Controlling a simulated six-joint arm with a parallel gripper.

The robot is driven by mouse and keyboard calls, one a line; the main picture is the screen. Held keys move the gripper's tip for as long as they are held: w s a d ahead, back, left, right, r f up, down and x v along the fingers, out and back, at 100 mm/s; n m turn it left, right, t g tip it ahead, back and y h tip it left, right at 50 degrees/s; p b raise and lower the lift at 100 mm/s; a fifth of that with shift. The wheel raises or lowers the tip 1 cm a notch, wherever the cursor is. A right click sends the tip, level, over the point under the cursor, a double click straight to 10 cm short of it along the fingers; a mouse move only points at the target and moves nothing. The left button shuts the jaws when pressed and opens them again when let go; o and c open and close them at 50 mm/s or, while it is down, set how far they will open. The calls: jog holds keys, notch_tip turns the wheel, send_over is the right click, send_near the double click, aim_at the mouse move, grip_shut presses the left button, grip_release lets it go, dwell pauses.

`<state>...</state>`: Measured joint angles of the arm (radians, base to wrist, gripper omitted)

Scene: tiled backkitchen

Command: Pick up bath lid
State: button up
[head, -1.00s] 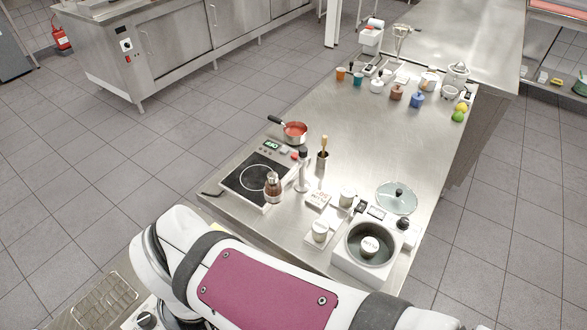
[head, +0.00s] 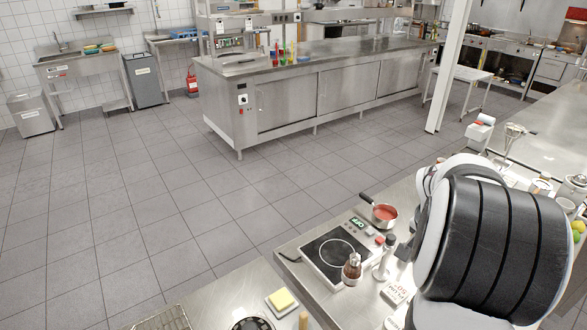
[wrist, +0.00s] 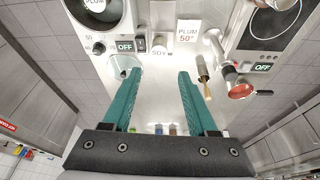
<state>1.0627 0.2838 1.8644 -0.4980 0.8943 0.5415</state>
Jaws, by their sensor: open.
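My gripper (wrist: 159,72) shows in the wrist view with its two teal fingers apart and nothing between them. The bath lid (wrist: 122,66) looks like a clear glass disc, lying on the counter just beyond the left fingertip, which partly covers it. The bath (wrist: 84,24) is at the top left of the wrist view, with a cup marked PLUM in its round opening. In the head view my arm hides the lid and the bath.
A card reading PLUM 50° (wrist: 187,32) and an OFF display (wrist: 125,46) lie beyond the fingers. A hob (head: 334,252) and a red-filled pan (head: 384,213) stand on the counter. A brush (wrist: 203,76) is near the right finger.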

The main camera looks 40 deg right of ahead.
jog(key=s+d+f+m+g, duration=0.1)
jog(key=s+d+f+m, duration=0.25)
jog(key=s+d, duration=0.7)
jog(key=shift+h, duration=0.4)
jog(key=x, duration=1.5)
jog(key=shift+s+d+f, duration=0.15)
jog(key=shift+d, duration=0.2)
grip_shut()
